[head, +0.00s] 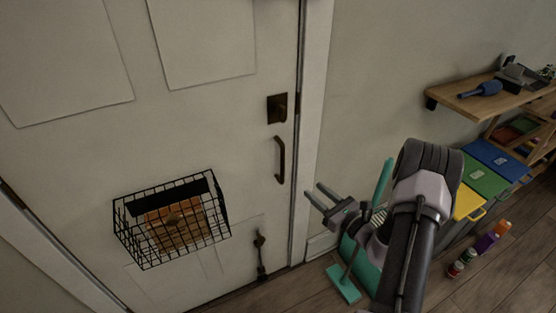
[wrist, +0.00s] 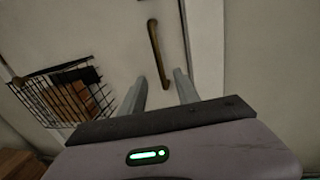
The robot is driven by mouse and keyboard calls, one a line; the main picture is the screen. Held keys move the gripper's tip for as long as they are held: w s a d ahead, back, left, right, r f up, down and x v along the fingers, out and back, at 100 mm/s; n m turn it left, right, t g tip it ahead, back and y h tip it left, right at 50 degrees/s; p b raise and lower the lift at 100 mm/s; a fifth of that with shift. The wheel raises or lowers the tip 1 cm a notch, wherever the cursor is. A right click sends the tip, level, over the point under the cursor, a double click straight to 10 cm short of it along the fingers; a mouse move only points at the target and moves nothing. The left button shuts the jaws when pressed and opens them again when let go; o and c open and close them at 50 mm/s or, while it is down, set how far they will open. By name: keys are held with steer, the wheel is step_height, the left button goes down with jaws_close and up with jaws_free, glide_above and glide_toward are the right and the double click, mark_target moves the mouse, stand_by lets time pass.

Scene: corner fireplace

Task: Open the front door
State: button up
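The front door (head: 215,130) is a pale panelled door and looks shut in its frame. Its dark bronze pull handle (head: 280,160) is upright near the right edge; it also shows in the wrist view (wrist: 158,50). A dark square lock plate (head: 277,108) sits above the handle. A small dark bolt-like fitting (head: 260,255) is low on the door. My gripper (head: 314,193) is open and empty, right of and below the handle in the head view. In the wrist view the handle's lower end is between and beyond the spread fingers (wrist: 160,88), apart from them.
A black wire basket (head: 172,220) with a brown item hangs on the door. Right of the door stand a teal broom (head: 345,285), lidded yellow, green and blue bins (head: 487,181), small bottles (head: 487,243) and a wooden shelf (head: 475,100).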

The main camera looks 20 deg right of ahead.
mark_target(284, 166)
steer(key=b+x, duration=0.2)
steer(key=x, duration=0.6)
steer(key=b+x, duration=0.1)
steer(key=x, duration=0.8)
steer(key=shift+a+b, duration=0.2)
steer(key=shift+b, duration=0.15)
steer(key=shift+s, duration=0.1)
jaws_close()
